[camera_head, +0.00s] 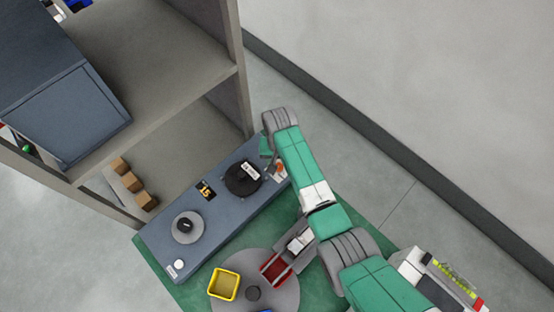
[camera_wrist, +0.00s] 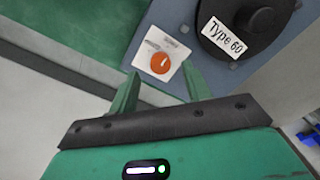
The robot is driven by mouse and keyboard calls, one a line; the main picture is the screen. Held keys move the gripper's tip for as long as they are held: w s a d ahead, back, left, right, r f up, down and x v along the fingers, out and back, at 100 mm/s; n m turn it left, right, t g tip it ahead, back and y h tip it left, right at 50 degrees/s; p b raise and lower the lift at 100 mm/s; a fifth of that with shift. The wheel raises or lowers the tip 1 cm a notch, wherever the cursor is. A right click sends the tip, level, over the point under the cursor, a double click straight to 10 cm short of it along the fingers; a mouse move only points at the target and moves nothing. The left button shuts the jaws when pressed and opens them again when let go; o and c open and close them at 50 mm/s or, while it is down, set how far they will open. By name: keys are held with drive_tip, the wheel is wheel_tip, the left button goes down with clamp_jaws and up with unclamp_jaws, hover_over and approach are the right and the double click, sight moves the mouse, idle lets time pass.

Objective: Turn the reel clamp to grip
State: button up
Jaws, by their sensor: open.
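The reel clamp shows in the wrist view as an orange round knob (camera_wrist: 160,62) with a light pointer mark on a white labelled plate (camera_wrist: 172,46). The plate sits on the blue-grey bench (camera_head: 222,216), and the orange knob also shows small in the head view (camera_head: 280,168), beside my arm. A black reel (camera_wrist: 226,38) labelled "Type 60" sits next to the plate; it also shows in the head view (camera_head: 240,182). My gripper (camera_wrist: 160,72) is open and empty. Its two green fingers point at the plate, one on each side of the knob in the picture; contact cannot be told.
A "15" display (camera_head: 206,190) and a grey disc (camera_head: 187,238) are on the bench. A round table (camera_head: 275,290) carries a yellow bin (camera_head: 223,284) and red tray (camera_head: 276,269). Brown boxes (camera_head: 134,182) sit on the rack's shelf (camera_head: 168,135). Floor right of my arm is clear.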

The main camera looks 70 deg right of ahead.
sight(279, 164)
wheel_tip(279, 164, down, 3)
drive_tip(key=shift+d+f, duration=0.1)
drive_tip(key=c, duration=1)
